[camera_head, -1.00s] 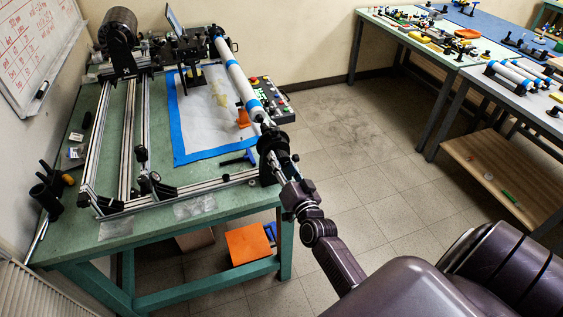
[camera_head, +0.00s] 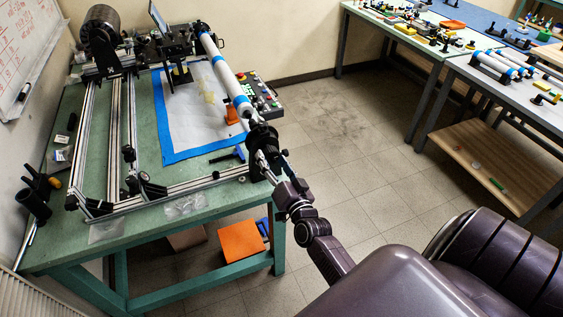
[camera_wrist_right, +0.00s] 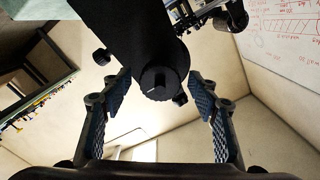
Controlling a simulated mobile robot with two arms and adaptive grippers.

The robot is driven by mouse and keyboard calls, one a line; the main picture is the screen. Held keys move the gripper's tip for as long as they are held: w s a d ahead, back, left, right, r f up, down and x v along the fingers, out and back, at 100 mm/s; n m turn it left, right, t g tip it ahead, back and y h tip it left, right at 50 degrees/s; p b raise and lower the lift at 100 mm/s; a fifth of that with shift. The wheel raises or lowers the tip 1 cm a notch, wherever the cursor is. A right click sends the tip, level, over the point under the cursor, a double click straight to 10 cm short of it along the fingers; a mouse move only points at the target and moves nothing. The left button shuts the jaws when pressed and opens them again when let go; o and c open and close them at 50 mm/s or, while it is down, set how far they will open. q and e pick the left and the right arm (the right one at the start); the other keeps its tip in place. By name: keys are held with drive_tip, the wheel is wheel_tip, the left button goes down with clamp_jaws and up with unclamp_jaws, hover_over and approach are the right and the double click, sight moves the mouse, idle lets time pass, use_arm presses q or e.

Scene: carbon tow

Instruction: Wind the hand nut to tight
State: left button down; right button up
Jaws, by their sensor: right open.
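The winding machine's near end mount (camera_head: 262,138) is black and stands at the near right corner of the green bench, at the end of the white tube with blue bands (camera_head: 224,76). In the right wrist view a round black hand nut (camera_wrist_right: 160,81) sits on the end of a dark mount. My right gripper (camera_head: 262,160) is at this near end. In its wrist view the right gripper (camera_wrist_right: 162,108) is open, with a ridged finger pad on each side of the nut and a gap to both. In the head view the arm and gripper hide the nut. My left gripper is out of view.
Open tiled floor (camera_head: 350,150) lies right of the bench. Other tables (camera_head: 535,100) stand farther right.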

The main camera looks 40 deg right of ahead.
drive_tip(key=v, duration=1)
drive_tip(key=shift+s, duration=0.15)
drive_tip(key=shift+a, duration=0.1)
drive_tip(key=s+a+f+n+g+y+b, duration=0.1)
drive_tip(key=s+a+f+n+g, duration=0.2)
drive_tip(key=f, duration=0.9)
drive_tip(key=s+a+f+n+g+y, duration=0.1)
drive_tip(key=s+a+f+g+y, duration=0.25)
drive_tip(key=f, duration=0.85)
drive_tip(key=s+a+f+n+g+b, duration=0.15)
drive_tip(key=s+a+f, duration=0.35)
drive_tip(key=f, duration=0.6)
drive_tip(key=s+f+n+g, duration=0.2)
drive_tip(key=s+f, duration=0.4)
drive_tip(key=s, duration=0.3)
drive_tip(key=s+f+n+g, duration=0.2)
drive_tip(key=s+f, duration=0.3)
drive_tip(key=s, duration=0.5)
drive_tip(key=s+f+n+g, duration=0.2)
drive_tip(key=s+f+g, duration=0.2)
drive_tip(key=s, duration=0.5)
wheel_tip(320, 180, down, 3)
drive_tip(key=shift+s+d+r+g, duration=0.2)
drive_tip(key=shift+s+g, duration=0.1)
drive_tip(key=shift+s, duration=0.1)
drive_tip(key=shift+n+h, duration=0.25)
